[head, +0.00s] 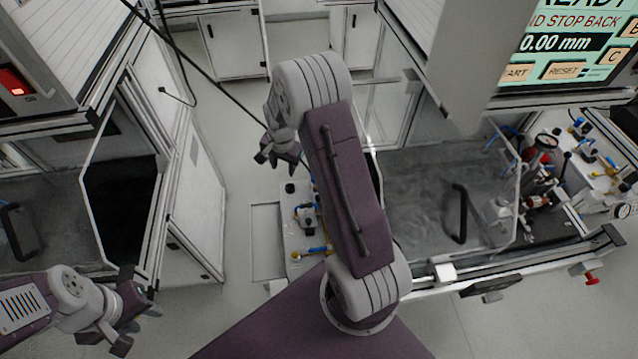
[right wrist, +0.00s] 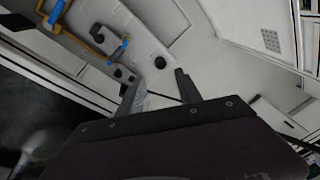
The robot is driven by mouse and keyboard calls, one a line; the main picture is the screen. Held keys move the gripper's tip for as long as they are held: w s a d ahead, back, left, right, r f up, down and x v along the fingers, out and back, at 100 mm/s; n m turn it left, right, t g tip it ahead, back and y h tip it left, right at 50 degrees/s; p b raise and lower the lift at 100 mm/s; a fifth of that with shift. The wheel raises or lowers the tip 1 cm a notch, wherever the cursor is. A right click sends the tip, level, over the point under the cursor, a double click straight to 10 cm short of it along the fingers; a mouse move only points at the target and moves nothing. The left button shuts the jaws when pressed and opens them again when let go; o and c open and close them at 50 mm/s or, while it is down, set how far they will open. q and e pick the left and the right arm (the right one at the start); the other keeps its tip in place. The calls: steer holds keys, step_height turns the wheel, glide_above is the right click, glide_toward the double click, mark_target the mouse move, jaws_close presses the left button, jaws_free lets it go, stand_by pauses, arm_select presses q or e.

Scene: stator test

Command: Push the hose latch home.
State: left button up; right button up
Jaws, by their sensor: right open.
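A pale panel (head: 292,252) with a blue hose or handle piece and a yellow fitting (head: 318,251) shows in the head view, partly hidden behind my right arm. In the right wrist view the panel carries a blue piece (right wrist: 118,49), a yellow pipe (right wrist: 82,38) and dark round knobs. I cannot tell which part is the hose latch or how far in it sits. My right gripper (head: 278,160) is open and empty, above and beyond the panel in the head view; its fingers (right wrist: 158,88) show apart in the wrist view. My left gripper (head: 138,328) looks open and empty, at lower left.
A clear-walled enclosure with a black handle (head: 460,213) stands right of my right arm, and another cabinet (head: 120,190) stands left. A screen (head: 570,45) is at upper right. Bare floor (head: 225,95) lies between the cabinets.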

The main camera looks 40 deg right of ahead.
steer(key=s+d+f+m+g+p, duration=0.2)
steer(key=s+d+f+m+p, duration=0.1)
steer(key=s+d+f+p, duration=0.35)
steer(key=shift+y, duration=0.3)
steer(key=f, duration=0.2)
steer(key=d+f, duration=0.1)
steer(key=f, duration=0.2)
steer(key=d+f, duration=0.1)
steer(key=f, duration=0.1)
steer(key=shift+w+f, duration=0.1)
steer(key=shift+f, duration=0.25)
arm_select(q)
step_height(320, 180, up, 9)
steer(key=shift+d, duration=0.15)
arm_select(e)
steer(key=shift+a+f, duration=0.1)
steer(key=shift+f, duration=0.4)
arm_select(q)
steer(key=shift+s+f, duration=0.1)
steer(key=shift+f, duration=0.05)
arm_select(e)
jaws_close()
